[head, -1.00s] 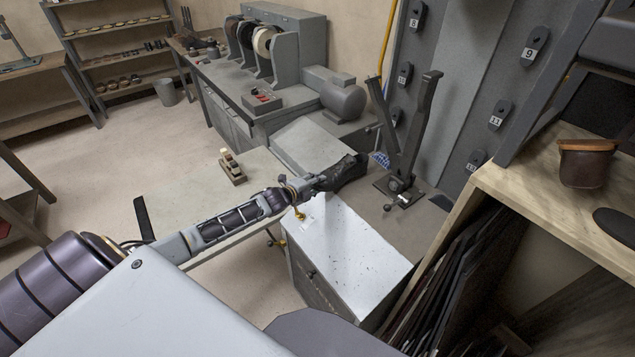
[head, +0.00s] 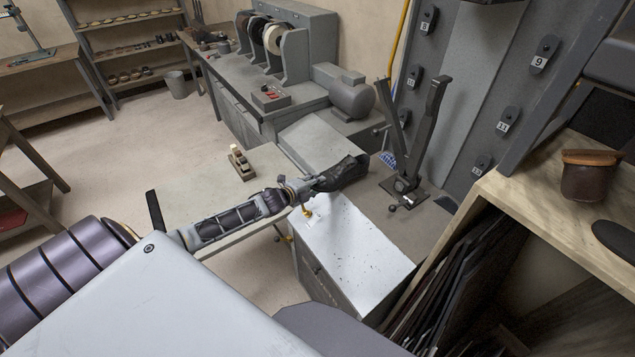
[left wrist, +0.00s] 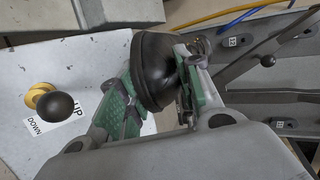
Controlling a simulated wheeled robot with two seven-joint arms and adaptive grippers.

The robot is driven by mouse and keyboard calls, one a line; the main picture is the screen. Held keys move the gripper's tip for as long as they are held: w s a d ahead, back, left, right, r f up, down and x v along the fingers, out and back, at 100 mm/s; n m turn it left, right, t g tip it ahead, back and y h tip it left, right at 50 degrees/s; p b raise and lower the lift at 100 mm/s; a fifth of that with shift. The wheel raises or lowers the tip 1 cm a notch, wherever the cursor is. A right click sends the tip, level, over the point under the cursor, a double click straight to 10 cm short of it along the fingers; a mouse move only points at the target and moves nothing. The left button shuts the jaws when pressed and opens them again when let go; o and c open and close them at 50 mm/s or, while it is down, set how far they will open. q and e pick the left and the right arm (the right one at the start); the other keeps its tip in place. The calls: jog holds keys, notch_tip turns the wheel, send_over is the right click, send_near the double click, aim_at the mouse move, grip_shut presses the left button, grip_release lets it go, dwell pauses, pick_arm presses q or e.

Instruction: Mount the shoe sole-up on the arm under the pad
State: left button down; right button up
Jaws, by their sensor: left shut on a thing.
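My left gripper (head: 318,184) is shut on a black shoe (head: 345,172) and holds it above the far end of the light metal cabinet top. In the left wrist view the gripper (left wrist: 158,92) has green-padded fingers on either side of a dark rounded part of the shoe (left wrist: 155,70). I cannot tell from these views which way the sole faces. A dark stand (head: 407,183) with two upright bars in a V is just right of the shoe, apart from it. Which part is the pad is unclear. My right gripper is not in view.
A black-knobbed lever (left wrist: 54,106) on a yellow base stands beside an UP/DOWN label. A grey grinding machine (head: 290,50) stands behind. A wooden shelf (head: 540,215) with a brown cup-like container (head: 585,180) is at right.

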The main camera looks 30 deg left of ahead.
pick_arm(q)
jog(key=shift+s+a+r+p, duration=0.3)
jog(key=shift+s+p, duration=0.35)
jog(key=shift+s, duration=0.1)
jog(key=shift+s+a+r+p, duration=0.3)
jog(key=shift+s+a+p, duration=0.05)
jog(key=shift+s+p, duration=0.35)
jog(key=shift+s+a+r+p, duration=0.3)
jog(key=shift+s+p, duration=0.3)
jog(key=shift+s, duration=0.15)
jog(key=s+a+r+p, duration=0.1)
jog(key=s+r+p, duration=0.2)
jog(key=r, duration=0.6)
jog(key=shift+s+a+p, duration=0.25)
jog(key=shift+s+p, duration=0.1)
jog(key=shift+p, duration=0.75)
jog(key=shift+m, duration=4.5)
